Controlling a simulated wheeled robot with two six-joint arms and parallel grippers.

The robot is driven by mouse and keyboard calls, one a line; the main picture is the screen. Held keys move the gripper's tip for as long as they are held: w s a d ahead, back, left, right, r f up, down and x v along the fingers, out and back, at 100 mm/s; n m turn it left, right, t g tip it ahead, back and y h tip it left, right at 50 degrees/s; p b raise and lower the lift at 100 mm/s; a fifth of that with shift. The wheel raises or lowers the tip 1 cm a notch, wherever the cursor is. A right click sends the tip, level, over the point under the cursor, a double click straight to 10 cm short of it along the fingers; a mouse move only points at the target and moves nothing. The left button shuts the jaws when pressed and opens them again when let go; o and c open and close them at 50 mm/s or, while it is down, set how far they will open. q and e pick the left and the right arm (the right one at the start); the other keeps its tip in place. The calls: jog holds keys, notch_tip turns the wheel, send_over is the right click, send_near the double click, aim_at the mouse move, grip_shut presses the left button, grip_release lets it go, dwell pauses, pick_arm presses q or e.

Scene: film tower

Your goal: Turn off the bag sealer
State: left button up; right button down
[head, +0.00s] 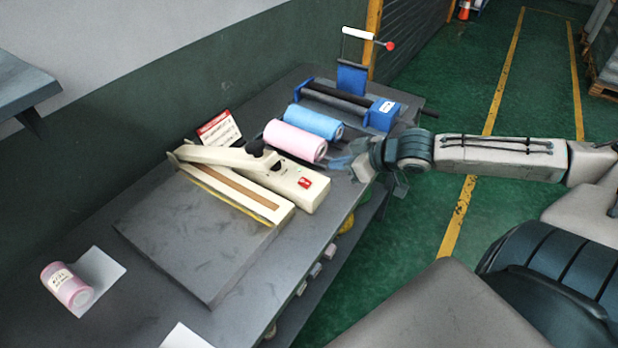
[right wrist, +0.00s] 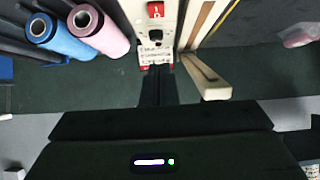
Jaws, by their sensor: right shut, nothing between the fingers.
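The bag sealer (head: 290,185) is a long cream machine with a hinged arm, lying on a grey board on the bench. A red switch (head: 305,183) sits on its top near the right front end; the wrist view shows the switch (right wrist: 155,10) at the top edge. Its on or off position is too small to read. My right gripper (head: 340,162) is shut and empty, near the pink roll and right of the sealer, apart from the switch. Its closed fingers (right wrist: 157,72) also show in the right wrist view. My left gripper is out of view.
A pink roll (head: 295,140) and a blue roll (head: 314,122) lie beside the sealer, with a blue clamp-like device (head: 382,113) behind. A red-and-white card (head: 219,130) stands behind the sealer. A small pink roll (head: 68,287) lies at left. The board's (head: 200,245) front is bare.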

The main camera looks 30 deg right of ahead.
jog(key=shift+w+f+b, duration=0.85)
jog(key=shift+b, duration=0.7)
send_over(309, 185)
jog(key=s, duration=0.2)
jog(key=shift+d+f+p, duration=0.15)
jog(key=shift+f, duration=0.6)
jog(key=shift+d+f+p, duration=0.15)
jog(key=shift+f, duration=0.6)
jog(key=f, duration=0.1)
jog(key=w+f, duration=0.1)
jog(key=f+p, duration=0.1)
jog(key=shift+w+a+f, duration=0.25)
jog(key=shift+w+a, duration=0.1)
jog(key=shift+f, duration=0.8)
jog(key=shift+w, duration=0.1)
jog(key=shift+f, duration=0.1)
